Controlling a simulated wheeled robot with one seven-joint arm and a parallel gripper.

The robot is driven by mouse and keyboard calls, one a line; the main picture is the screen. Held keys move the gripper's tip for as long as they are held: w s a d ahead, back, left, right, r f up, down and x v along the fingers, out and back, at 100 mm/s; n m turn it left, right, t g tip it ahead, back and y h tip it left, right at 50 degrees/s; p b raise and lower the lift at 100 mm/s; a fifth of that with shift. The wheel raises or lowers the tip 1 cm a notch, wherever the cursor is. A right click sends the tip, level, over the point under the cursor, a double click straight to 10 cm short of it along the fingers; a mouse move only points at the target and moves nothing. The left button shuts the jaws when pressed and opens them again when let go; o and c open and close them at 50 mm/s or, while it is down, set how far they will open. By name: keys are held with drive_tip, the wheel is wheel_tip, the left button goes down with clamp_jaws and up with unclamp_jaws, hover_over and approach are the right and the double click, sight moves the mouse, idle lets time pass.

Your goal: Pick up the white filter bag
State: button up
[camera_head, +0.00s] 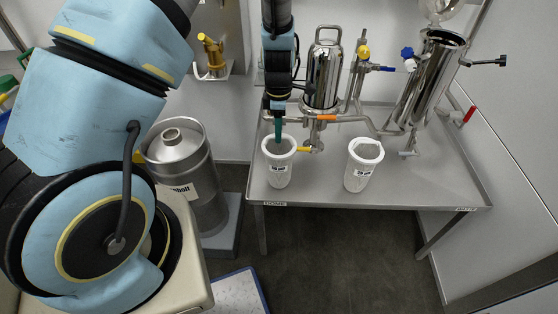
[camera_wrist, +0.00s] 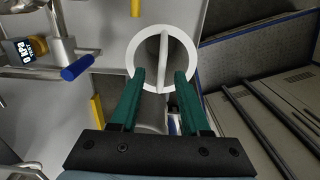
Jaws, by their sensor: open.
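Two white filter bags stand upright at the table's front. The left bag (camera_head: 279,168) has a thick white rim and a small dark-printed label. The right bag (camera_head: 364,172) looks alike, with a greyer opening. My gripper (camera_head: 278,143) points down over the left bag, its green fingertips at the opening. In the wrist view my gripper (camera_wrist: 160,73) is open, its fingers apart over the near side of a white rim (camera_wrist: 132,53). A pale strip crosses that opening between the fingers. Nothing is held. Whether the tips touch the rim I cannot tell.
The metal table (camera_head: 420,194) carries a shiny tank (camera_head: 324,75) behind the bags and a tilted open cylinder (camera_head: 428,85) at right. Pipes and coloured valves lie close behind. A steel keg (camera_head: 184,175) stands left of the table. The table's front right is clear.

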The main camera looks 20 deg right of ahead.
sight(279, 161)
drive_tip(key=shift+s+f+p, duration=0.1)
drive_tip(key=shift+f+p, duration=0.25)
drive_tip(key=shift+f, duration=1.25)
clamp_jaws()
